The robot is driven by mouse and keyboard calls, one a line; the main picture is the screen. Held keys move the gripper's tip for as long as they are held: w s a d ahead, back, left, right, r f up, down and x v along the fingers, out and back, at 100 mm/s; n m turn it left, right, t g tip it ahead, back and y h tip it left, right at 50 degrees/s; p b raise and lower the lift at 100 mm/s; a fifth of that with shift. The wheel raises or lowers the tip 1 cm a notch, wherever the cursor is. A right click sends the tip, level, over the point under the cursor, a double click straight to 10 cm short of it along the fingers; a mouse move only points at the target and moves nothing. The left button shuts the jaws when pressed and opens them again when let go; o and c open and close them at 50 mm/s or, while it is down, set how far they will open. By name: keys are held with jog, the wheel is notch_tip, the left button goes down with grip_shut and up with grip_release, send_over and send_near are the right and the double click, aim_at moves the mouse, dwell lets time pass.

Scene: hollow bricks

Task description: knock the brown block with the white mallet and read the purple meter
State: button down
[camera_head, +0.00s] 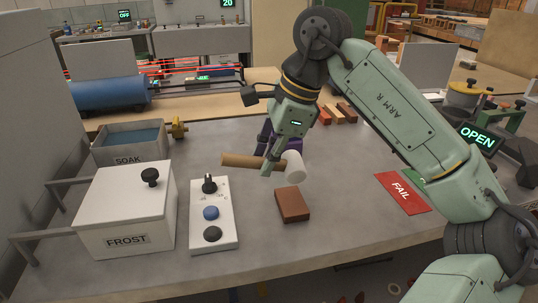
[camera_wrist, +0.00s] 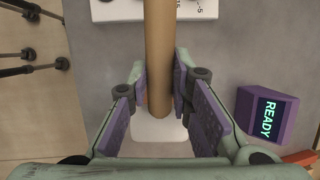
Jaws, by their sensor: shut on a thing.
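My gripper (camera_head: 268,168) is shut on the tan wooden handle of the white mallet (camera_head: 295,166) and holds it above the grey table. The handle lies level, and the white head is at its right end. In the wrist view the handle (camera_wrist: 158,50) runs between the fingers, with the white head below it. The brown block (camera_head: 292,205) lies flat on the table, just below the mallet head in the picture and apart from it. The purple meter (camera_wrist: 265,118) reads READY in the wrist view. In the head view it is mostly hidden behind my gripper.
A white FROST box (camera_head: 125,210) and a grey SOAK tank (camera_head: 130,150) stand at left. A white control panel (camera_head: 211,225) with knobs lies left of the block. A red FAIL card (camera_head: 401,192) lies at right. Several bricks (camera_head: 335,114) lie behind. Table around the block is clear.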

jog(key=shift+f+b, duration=2.05)
jog(key=shift+f, duration=0.9)
jog(key=shift+f+b, duration=0.45)
jog(key=shift+r, duration=0.1)
jog(key=shift+r+p, duration=2.45)
jog(key=shift+r, duration=1)
jog(key=shift+f, duration=0.1)
